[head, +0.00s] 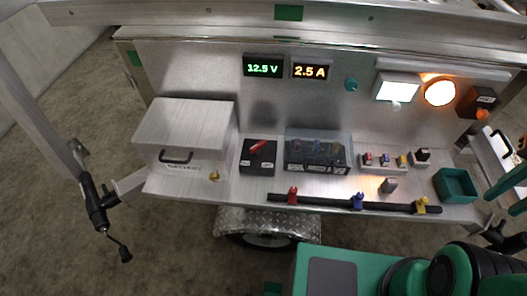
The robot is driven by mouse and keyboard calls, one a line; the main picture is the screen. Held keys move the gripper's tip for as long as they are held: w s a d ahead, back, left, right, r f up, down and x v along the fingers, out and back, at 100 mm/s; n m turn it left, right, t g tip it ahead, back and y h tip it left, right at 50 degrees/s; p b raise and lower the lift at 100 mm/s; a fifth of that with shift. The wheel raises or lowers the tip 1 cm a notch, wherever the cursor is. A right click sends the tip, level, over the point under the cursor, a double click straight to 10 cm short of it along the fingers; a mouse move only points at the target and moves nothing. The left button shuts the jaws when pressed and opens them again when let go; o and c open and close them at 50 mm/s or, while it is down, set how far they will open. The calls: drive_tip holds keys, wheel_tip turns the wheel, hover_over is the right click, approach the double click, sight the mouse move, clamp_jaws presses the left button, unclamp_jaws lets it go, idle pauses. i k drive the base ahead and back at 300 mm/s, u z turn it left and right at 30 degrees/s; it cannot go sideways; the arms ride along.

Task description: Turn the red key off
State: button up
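The red key (258,147) sits on top of a black switch box (258,165) on the aluminium shelf, left of centre in the head view. Its handle lies at a slant, with the right end higher. The green display (263,68) above reads 12.5 V and the amber display (311,71) reads 2.5 A. A square white lamp (397,87) and a round orange lamp (439,93) are lit. Green and black links of my arm show at the lower right. My gripper is not recognisable in this view.
A lidded metal box (186,130) stands left of the switch box, and a clear-covered fuse block (318,152) stands close on its right. Small switches (384,161) and a green tray (455,186) lie farther right. A black pipe (325,201) with red, blue and yellow taps runs along the front edge.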

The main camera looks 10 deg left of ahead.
sight(256, 148)
drive_tip(key=z, duration=0.55)
drive_tip(key=k, duration=0.45)
drive_tip(key=u, duration=1.25)
drive_tip(key=i, duration=0.5)
drive_tip(key=u, duration=0.05)
